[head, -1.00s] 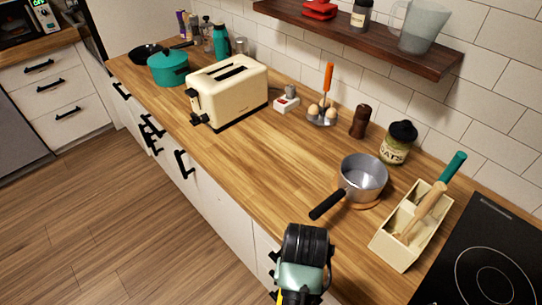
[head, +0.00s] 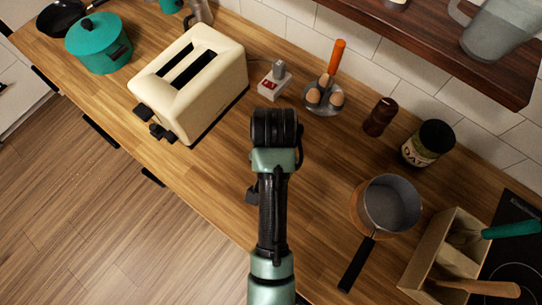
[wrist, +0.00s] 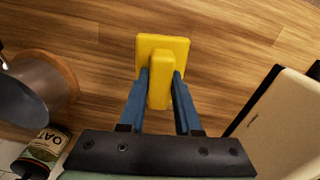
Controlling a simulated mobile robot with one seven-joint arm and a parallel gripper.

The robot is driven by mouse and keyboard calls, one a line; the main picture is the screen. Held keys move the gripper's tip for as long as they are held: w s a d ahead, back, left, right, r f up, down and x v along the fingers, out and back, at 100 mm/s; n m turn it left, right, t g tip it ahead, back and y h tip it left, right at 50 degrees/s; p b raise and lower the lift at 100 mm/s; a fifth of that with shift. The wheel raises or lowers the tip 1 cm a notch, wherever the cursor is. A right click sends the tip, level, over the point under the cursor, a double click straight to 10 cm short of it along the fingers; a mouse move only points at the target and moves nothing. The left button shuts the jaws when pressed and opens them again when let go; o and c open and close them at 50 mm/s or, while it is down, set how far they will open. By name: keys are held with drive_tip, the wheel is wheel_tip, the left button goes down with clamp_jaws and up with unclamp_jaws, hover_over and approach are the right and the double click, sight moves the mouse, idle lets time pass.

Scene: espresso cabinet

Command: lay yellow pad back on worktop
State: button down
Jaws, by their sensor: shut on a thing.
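The yellow pad (wrist: 179,44) has a square flat plate and a raised block grip. My gripper (wrist: 160,80) is shut on this grip, with one blue finger on each side. In the wrist view the wooden worktop (wrist: 105,75) lies behind the pad; I cannot tell whether the pad touches it. In the head view my arm reaches over the worktop (head: 325,165) between toaster and saucepan, and it hides the gripper and pad.
The cream toaster (head: 215,85) stands left of my arm, the saucepan (head: 390,205) right. Behind are a red-and-white gadget (head: 272,85), an egg holder (head: 325,98), a pepper mill (head: 380,117) and an oats jar (head: 428,143). A wooden shelf (head: 430,45) overhangs the back.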

drive_tip(key=shift+w+a+r+m, duration=0.1)
drive_tip(key=shift+w+r+m, duration=0.05)
drive_tip(key=shift+r+m, duration=0.45)
drive_tip(key=shift+p, duration=0.35)
drive_tip(key=f, duration=0.5)
drive_tip(key=shift+s+f+p, duration=0.15)
drive_tip(key=shift+s+p, duration=0.1)
drive_tip(key=shift+p, duration=0.05)
drive_tip(key=shift+w+f, duration=0.1)
drive_tip(key=shift+f, duration=2.1)
